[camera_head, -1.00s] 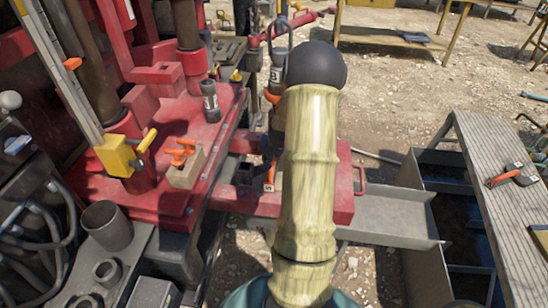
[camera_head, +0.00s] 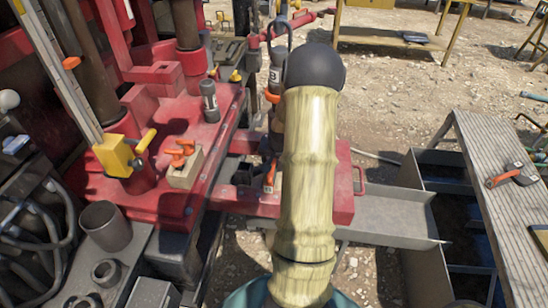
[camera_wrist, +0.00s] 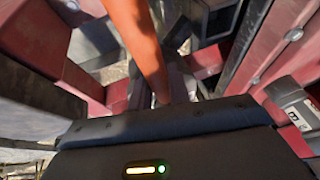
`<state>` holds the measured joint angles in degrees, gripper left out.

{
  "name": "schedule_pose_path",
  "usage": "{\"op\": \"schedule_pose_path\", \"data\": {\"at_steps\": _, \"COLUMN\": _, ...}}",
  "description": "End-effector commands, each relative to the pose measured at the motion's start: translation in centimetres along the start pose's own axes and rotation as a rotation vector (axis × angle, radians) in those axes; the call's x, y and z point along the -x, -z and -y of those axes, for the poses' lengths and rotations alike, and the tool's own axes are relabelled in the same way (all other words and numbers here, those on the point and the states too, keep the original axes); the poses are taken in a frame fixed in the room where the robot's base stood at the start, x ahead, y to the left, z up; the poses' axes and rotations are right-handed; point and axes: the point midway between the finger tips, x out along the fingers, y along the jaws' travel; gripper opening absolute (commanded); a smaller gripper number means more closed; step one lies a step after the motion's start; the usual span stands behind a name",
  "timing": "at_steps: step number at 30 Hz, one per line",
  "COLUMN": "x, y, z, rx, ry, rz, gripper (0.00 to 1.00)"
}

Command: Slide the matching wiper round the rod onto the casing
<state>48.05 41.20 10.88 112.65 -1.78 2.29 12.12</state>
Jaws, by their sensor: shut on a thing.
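In the wrist view my gripper (camera_wrist: 165,122) fills the bottom as a dark body; its fingertips are hidden. A long orange piece (camera_wrist: 138,40) comes down from the top to the gripper's front edge, and my gripper is shut on it. I cannot tell whether it is the wiper's handle. In the head view my pale ribbed arm covers the gripper. Two orange pieces show beside the arm, an upper one (camera_head: 271,97) and a lower one with a dark label (camera_head: 269,177). I cannot make out which parts are the rod and the casing.
A block with orange handles (camera_head: 184,165) and a grey labelled cylinder (camera_head: 209,102) stand on the red deck (camera_head: 190,125). A grey open tube (camera_head: 107,226) is at lower left. A ridged bench (camera_head: 500,205) holds an orange-handled tool (camera_head: 512,175) at right.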

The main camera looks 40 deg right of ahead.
Motion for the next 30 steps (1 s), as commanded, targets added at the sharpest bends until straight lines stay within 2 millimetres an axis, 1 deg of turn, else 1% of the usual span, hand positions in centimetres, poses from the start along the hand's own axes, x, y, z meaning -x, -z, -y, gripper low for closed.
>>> {"op": "schedule_pose_path", "data": {"at_steps": 8, "x": 0.0, "y": 0.1, "z": 0.0, "rx": 0.000, "ry": 0.000, "rz": -0.002, "gripper": 0.00}}
{"op": "schedule_pose_path", "data": {"at_steps": 9, "x": 0.0, "y": 0.0, "z": 0.0, "rx": 0.000, "ry": 0.000, "rz": -0.002, "gripper": 0.24}}
{"op": "schedule_pose_path", "data": {"at_steps": 11, "x": 0.0, "y": 0.0, "z": 0.0, "rx": 0.000, "ry": 0.000, "rz": -0.002, "gripper": 0.36}}
{"op": "schedule_pose_path", "data": {"at_steps": 12, "x": 0.0, "y": 0.0, "z": 0.0, "rx": 0.000, "ry": 0.000, "rz": -0.002, "gripper": 0.44}}
{"op": "schedule_pose_path", "data": {"at_steps": 20, "x": -0.1, "y": -0.1, "z": 0.0, "rx": 0.000, "ry": 0.000, "rz": 0.001, "gripper": 0.44}}
{"op": "schedule_pose_path", "data": {"at_steps": 23, "x": 0.2, "y": 0.0, "z": 0.0, "rx": -0.001, "ry": 0.000, "rz": 0.000, "gripper": 0.44}}
{"op": "schedule_pose_path", "data": {"at_steps": 26, "x": 1.0, "y": 0.1, "z": 0.0, "rx": -0.001, "ry": 0.000, "rz": -0.002, "gripper": 0.44}}
{"op": "schedule_pose_path", "data": {"at_steps": 30, "x": 3.0, "y": 0.1, "z": 0.0, "rx": -0.001, "ry": 0.000, "rz": -0.003, "gripper": 0.44}}
